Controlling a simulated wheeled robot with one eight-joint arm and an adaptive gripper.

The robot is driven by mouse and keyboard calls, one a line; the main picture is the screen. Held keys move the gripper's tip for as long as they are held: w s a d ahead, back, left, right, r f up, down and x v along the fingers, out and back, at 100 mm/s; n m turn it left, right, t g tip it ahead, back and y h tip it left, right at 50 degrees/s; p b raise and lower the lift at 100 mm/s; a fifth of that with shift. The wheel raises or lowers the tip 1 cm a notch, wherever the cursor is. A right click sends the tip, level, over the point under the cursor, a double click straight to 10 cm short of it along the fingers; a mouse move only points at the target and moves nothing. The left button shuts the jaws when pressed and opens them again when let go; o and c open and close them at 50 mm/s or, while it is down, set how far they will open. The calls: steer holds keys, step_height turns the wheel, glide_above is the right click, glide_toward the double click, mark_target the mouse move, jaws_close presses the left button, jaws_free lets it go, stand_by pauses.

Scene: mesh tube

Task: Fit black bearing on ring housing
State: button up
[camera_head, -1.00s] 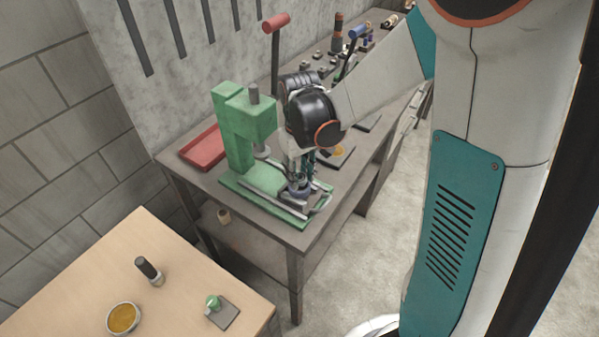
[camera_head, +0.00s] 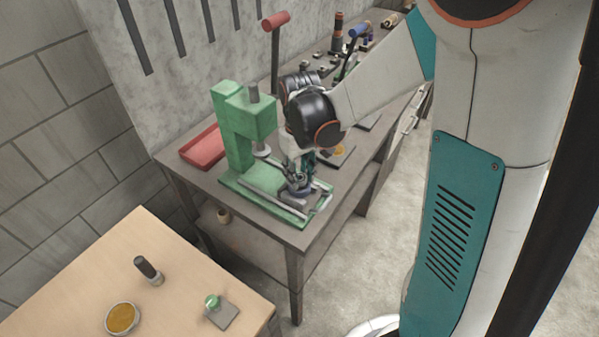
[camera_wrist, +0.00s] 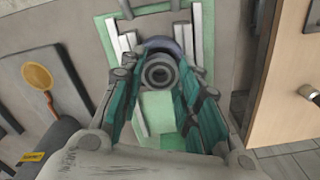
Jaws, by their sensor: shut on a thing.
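The black bearing (camera_wrist: 160,72), a dark ring with a round hole, sits between the fingertips of my gripper (camera_wrist: 162,66) in the wrist view. My gripper is shut on it. A blue-purple ring housing (camera_wrist: 163,44) shows just beyond the bearing, partly hidden by it. In the head view the blue housing (camera_head: 300,191) is on the front of the green press base, with my gripper (camera_head: 298,180) directly above it. The bearing is hidden there by my fingers, and I cannot tell whether it touches the housing.
The green press (camera_head: 236,135) with its ram stands left of my gripper on the grey bench (camera_head: 200,180). A red tray (camera_head: 201,150) lies behind it. Light rails run along the press base. A wooden table (camera_head: 70,285) in front holds a few small items.

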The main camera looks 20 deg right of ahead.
steer(key=shift+f+b, duration=0.45)
steer(key=shift+f, duration=0.15)
stand_by(0.4)
steer(key=o, duration=1.2)
steer(key=shift+c, duration=0.2)
steer(key=shift+r, duration=0.1)
step_height(320, 180, up, 12)
steer(key=s+r+m+t, duration=0.2)
steer(key=s+t, duration=0.5)
steer(key=s, duration=0.8)
steer(key=shift+r+m, duration=0.3)
steer(key=shift+r, duration=0.2)
